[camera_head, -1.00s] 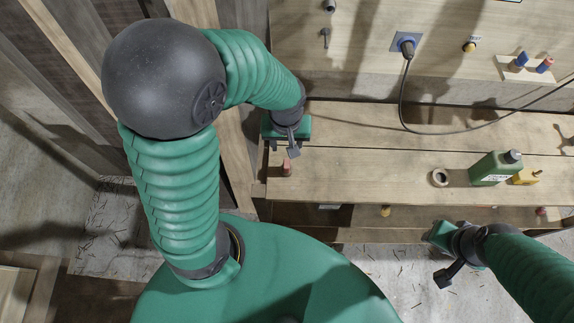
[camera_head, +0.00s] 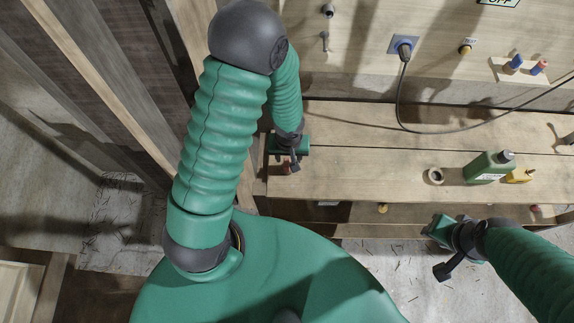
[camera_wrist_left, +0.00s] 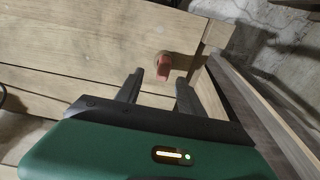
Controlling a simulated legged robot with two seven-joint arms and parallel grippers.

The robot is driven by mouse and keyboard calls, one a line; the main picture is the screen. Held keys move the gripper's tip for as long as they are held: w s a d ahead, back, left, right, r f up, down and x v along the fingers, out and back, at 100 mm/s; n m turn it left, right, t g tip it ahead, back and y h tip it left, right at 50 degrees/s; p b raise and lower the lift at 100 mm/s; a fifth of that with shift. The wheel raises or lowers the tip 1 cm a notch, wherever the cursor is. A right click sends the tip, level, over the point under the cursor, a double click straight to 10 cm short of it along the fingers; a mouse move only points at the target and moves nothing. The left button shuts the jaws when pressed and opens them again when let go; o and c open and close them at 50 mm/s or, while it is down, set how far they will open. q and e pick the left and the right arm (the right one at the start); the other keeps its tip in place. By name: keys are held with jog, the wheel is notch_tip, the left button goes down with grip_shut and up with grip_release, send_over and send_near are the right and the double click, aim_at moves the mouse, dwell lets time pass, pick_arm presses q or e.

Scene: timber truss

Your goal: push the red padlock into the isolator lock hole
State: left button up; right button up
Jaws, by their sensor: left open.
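The red padlock (camera_wrist_left: 163,70) lies on the bench top near its end edge, in the left wrist view. It shows just ahead of and between the two open fingers of my left gripper (camera_wrist_left: 160,82), with no clear contact. In the head view my left gripper (camera_head: 292,160) hangs over the left end of the bench and largely hides the padlock. My right gripper (camera_head: 440,240) is at the lower right, off the bench front; its fingers are not clear. I cannot make out the isolator lock hole; a sign reading OFF (camera_head: 498,3) is cut by the top edge.
The wooden bench (camera_head: 360,175) is bare in its middle. A tape roll (camera_head: 435,176), a green bottle (camera_head: 489,167) and a yellow item (camera_head: 519,175) stand on its right. Timber posts stand close left of my left arm.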

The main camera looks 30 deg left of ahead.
aim_at(287, 162)
pick_arm(q)
jog(key=shift+w+f, duration=0.1)
jog(key=shift+f, duration=0.5)
jog(key=f, duration=0.4)
jog(key=shift+a+f, duration=0.4)
jog(key=shift+w+f, duration=0.1)
jog(key=shift+f, duration=0.1)
grip_shut()
